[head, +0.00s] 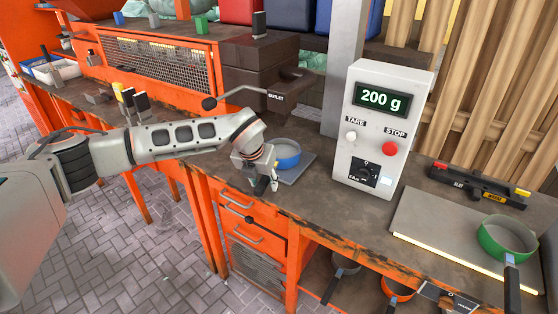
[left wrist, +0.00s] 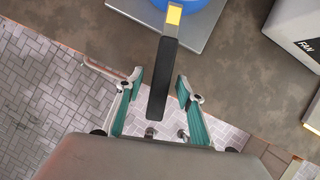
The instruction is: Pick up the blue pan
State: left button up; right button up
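The blue pan (head: 287,154) sits on a grey plate (head: 301,171) on the workbench, left of the control box. My left gripper (head: 268,183) is at the bench's front edge, just in front of the pan, and hides the pan's handle in the head view. In the left wrist view the pan's blue edge (left wrist: 195,5) shows at the top, with a yellow piece joining it to the black handle (left wrist: 163,75). The handle lies between my open left fingers, with a gap on each side. My right gripper is not in view.
A white control box (head: 384,125) reading "200 g" stands right of the pan. A green pan (head: 507,240) sits on a grey slab (head: 440,232) farther right. Other pans, including an orange one (head: 396,286), are on the shelf below. Dark blocks (head: 253,76) stand behind.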

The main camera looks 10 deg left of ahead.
pick_arm(q)
jog(key=shift+f, duration=0.2)
grip_shut()
jog(key=shift+w+r, duration=0.15)
jog(key=shift+r, duration=0.1)
